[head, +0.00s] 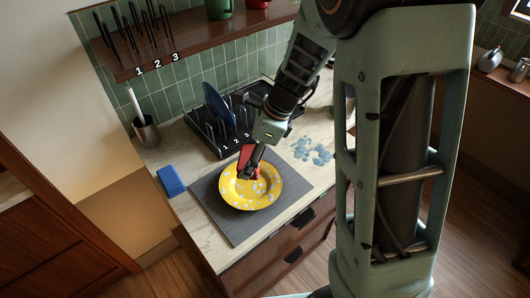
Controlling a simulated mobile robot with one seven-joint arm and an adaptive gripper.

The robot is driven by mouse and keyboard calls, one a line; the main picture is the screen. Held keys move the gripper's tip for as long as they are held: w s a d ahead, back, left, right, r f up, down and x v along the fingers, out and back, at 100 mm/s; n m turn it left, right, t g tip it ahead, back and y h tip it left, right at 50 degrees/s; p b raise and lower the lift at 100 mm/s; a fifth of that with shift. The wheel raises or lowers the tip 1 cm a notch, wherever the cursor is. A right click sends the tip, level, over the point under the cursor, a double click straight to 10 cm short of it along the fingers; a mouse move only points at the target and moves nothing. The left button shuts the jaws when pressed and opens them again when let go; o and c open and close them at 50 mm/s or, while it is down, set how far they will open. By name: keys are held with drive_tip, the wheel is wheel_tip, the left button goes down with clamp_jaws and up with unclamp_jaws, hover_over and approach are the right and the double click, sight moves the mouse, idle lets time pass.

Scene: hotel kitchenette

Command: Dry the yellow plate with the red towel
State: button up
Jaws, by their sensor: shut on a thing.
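The yellow plate (269,190) lies flat on a grey mat on the counter. Pale spots show on it; I cannot tell whether they are water or pattern. My gripper (251,170) points down over the plate's far left part, shut on the red towel (243,160). The towel is a small red patch, partly hidden by the fingers. I cannot tell whether it touches the plate.
The grey mat (212,202) lies before a dark dish rack (205,138) with numbered slots, holding a blue plate (218,104). A blue sponge (171,181) and brush holder (146,131) stand left. Bluish wet-looking spots (313,153) mark the counter right. A numbered shelf (190,36) hangs above.

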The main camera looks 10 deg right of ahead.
drive_tip(key=shift+a+f, duration=0.1)
drive_tip(key=shift+f, duration=0.1)
wheel_tip(320, 180, down, 8)
drive_tip(key=b, duration=0.6)
drive_tip(key=shift+r, duration=0.1)
drive_tip(key=shift+f+b, duration=0.45)
drive_tip(key=shift+b, duration=0.05)
idle(0.3)
drive_tip(key=shift+w+a+r+p, duration=0.15)
drive_tip(key=shift+a+p, duration=0.1)
drive_tip(key=shift+a, duration=0.25)
drive_tip(key=shift+a+r+p, duration=0.1)
drive_tip(key=shift+a+p, duration=0.15)
drive_tip(key=shift+a, duration=0.25)
drive_tip(key=shift+s+d, duration=0.2)
drive_tip(key=shift+d, duration=0.85)
drive_tip(key=shift+s+d, duration=0.15)
drive_tip(key=shift+d, duration=0.85)
drive_tip(key=shift+r, duration=0.1)
